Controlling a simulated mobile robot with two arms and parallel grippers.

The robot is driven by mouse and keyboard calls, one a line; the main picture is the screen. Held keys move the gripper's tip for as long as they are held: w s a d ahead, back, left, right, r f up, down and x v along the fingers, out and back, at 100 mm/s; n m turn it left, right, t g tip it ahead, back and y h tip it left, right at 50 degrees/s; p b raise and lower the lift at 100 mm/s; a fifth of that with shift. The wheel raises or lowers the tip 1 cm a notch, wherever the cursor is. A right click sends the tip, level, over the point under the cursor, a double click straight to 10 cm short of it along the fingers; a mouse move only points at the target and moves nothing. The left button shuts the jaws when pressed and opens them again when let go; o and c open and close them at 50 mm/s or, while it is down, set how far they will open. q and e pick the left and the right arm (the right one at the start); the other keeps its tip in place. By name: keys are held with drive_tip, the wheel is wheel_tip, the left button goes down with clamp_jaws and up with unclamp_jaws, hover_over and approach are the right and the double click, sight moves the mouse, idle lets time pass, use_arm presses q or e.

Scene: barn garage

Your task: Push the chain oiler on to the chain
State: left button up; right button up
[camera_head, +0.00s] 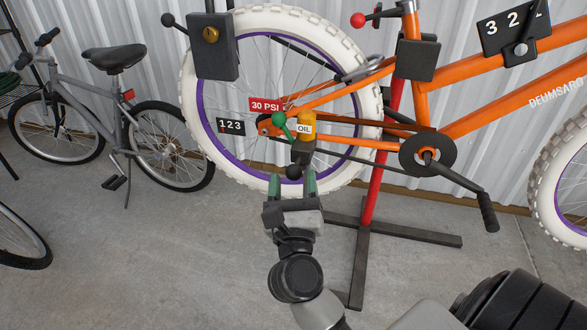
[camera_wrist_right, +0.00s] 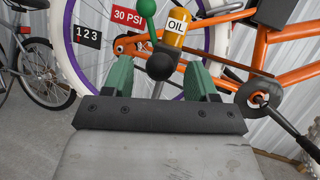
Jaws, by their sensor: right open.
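The chain oiler (camera_head: 306,127) is an amber bottle labelled OIL on a dark block with a black ball knob (camera_head: 294,172) below it. It sits by the rear hub of the orange bike (camera_head: 379,85), close to the chain (camera_head: 352,122). In the right wrist view the oiler (camera_wrist_right: 175,25) and the black knob (camera_wrist_right: 160,66) show just beyond my fingertips. My right gripper (camera_head: 292,182) is open, its green fingers either side of and just below the knob. Whether they touch it I cannot tell. My left gripper is not in view.
A green ball lever (camera_head: 280,118) stands just left of the oiler. The bike hangs on a red stand (camera_head: 371,180) with dark feet. The crank and pedal (camera_head: 487,210) jut out at right. A grey bike (camera_head: 118,115) stands at left.

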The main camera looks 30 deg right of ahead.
sight(297, 162)
drive_tip(key=shift+x, duration=1.3)
clamp_jaws()
drive_tip(key=shift+d, duration=0.15)
drive_tip(key=shift+w+d+r+p, duration=0.1)
drive_tip(key=shift+w+d+p, duration=0.5)
drive_tip(key=shift+w+d, duration=0.2)
drive_tip(key=shift+d, duration=0.15)
unclamp_jaws()
